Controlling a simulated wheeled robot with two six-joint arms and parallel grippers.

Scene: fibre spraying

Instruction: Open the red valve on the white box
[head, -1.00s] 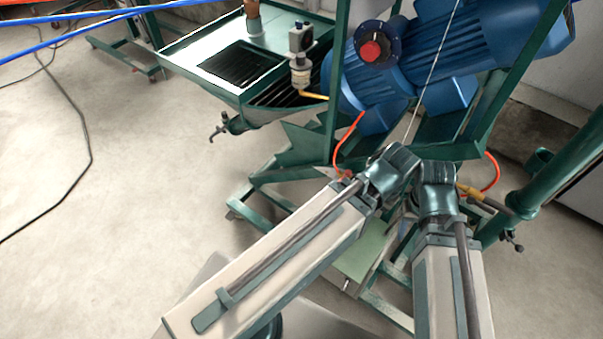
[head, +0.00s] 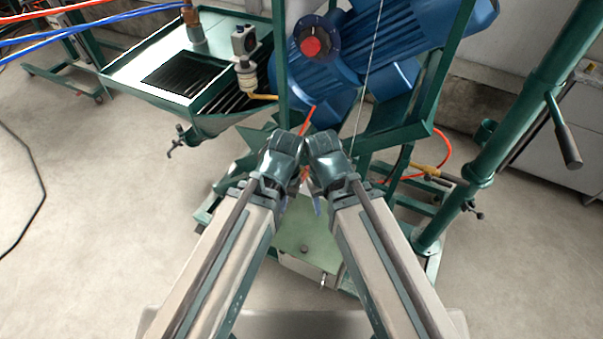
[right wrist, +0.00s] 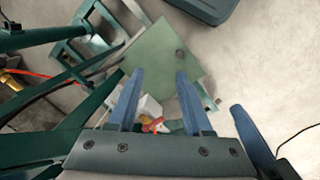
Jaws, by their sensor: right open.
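In the right wrist view, a small white box (right wrist: 150,106) shows between the blue fingers of my right gripper (right wrist: 156,72). A red part (right wrist: 155,125), which looks like the valve, sits by it with some yellow beside it. The open fingers are apart and nothing is visibly held; the palm edge hides what lies below. In the head view, both wrists meet in front of the green frame and cover most of this spot. A blue finger of my left gripper (right wrist: 250,128) seems to show at the right of the wrist view; its opening cannot be judged.
A blue motor (head: 345,60) with a red knob (head: 311,46) stands behind. A green hopper table (head: 150,60) is at the back left, a green post (head: 500,130) at the right. A green plate (right wrist: 165,60) lies past my right fingers.

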